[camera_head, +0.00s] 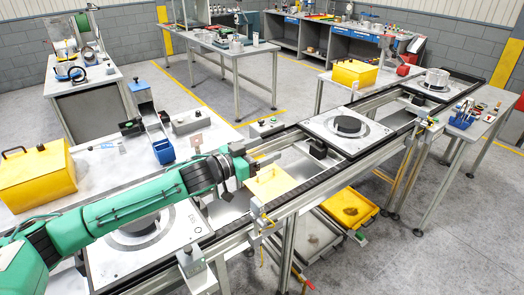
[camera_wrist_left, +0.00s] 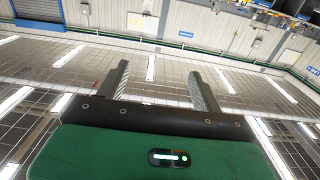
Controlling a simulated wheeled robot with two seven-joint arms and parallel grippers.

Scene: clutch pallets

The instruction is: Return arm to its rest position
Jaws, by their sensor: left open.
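My left gripper (camera_head: 264,163) reaches in from the left on a green arm, above the conveyor frame. In the left wrist view its two fingers (camera_wrist_left: 158,75) stand well apart with nothing between them. A pallet (camera_head: 318,123) carrying a dark clutch disc (camera_head: 348,125) sits on the conveyor to the right of the gripper. Another pallet (camera_head: 105,269) with a round part lies below my green arm, which partly hides it. A third pallet (camera_head: 414,86) with a round metal part is farther along the line. My right gripper is not in view.
A yellowish plate (camera_head: 270,187) lies just below the gripper. A yellow case (camera_head: 35,178) and a blue bin (camera_head: 163,151) stand on the left bench. A yellow tray (camera_head: 348,208) sits low under the conveyor. Open floor (camera_head: 455,240) lies at the right front.

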